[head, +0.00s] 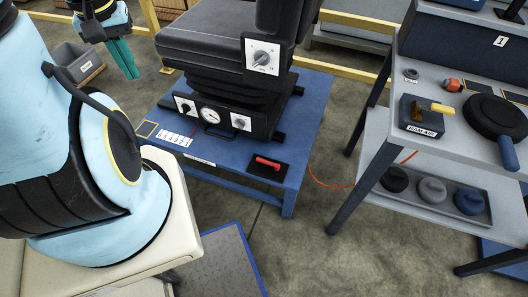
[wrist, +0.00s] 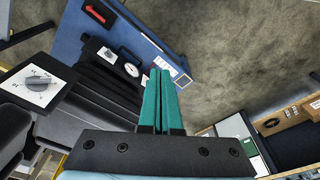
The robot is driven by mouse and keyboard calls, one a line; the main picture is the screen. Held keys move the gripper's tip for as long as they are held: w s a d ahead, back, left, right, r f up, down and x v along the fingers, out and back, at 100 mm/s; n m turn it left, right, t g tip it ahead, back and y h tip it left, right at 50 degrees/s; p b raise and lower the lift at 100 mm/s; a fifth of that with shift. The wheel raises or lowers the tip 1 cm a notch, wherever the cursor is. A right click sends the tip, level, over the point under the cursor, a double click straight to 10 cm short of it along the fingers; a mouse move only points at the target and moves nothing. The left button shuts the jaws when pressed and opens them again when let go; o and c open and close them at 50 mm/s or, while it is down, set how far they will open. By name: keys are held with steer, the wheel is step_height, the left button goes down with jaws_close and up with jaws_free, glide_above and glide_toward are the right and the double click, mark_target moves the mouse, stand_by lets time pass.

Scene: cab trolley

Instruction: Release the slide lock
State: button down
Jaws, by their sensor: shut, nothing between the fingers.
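A red handle (head: 267,162) lies on a black plate at the front right of the blue trolley top (head: 245,140); it also shows in the wrist view (wrist: 96,14). The black seat (head: 215,45) stands on this top. Its base carries a round gauge (head: 209,114) between two white knob plates, with a dark looped bar below the gauge. I cannot tell which part is the slide lock. My gripper (head: 132,76) is at the left of the seat, clear of it, with green fingers together and empty. The fingers (wrist: 160,72) also show in the wrist view.
A larger dial (head: 262,58) is on the seat's side. Open floor lies between cart and trolley. Yellow rails run behind.

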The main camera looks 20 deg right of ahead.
steer(key=w+d+f+m+h+b, duration=0.1)
steer(key=w+d+f+m+b, duration=0.15)
steer(key=d+f+b, duration=0.65)
steer(key=w+d+f+m+b, duration=0.1)
steer(key=w+d+f+b, duration=0.25)
steer(key=f+b, duration=0.6)
steer(key=m+t+h+b, duration=0.15)
steer(key=m+b, duration=0.25)
steer(key=b, duration=0.8)
glide_above(268, 164)
steer(key=w, duration=0.4)
step_height(268, 164, down, 24)
steer(key=shift+a+r, duration=0.1)
steer(key=b+x, duration=0.3)
steer(key=x, duration=0.7)
steer(key=shift+s, duration=0.15)
steer(key=shift+s+a+f+b, duration=0.2)
steer(key=shift+s+a, duration=0.35)
steer(key=shift+s+a+f+b, duration=0.15)
steer(key=shift+s+a, duration=0.7)
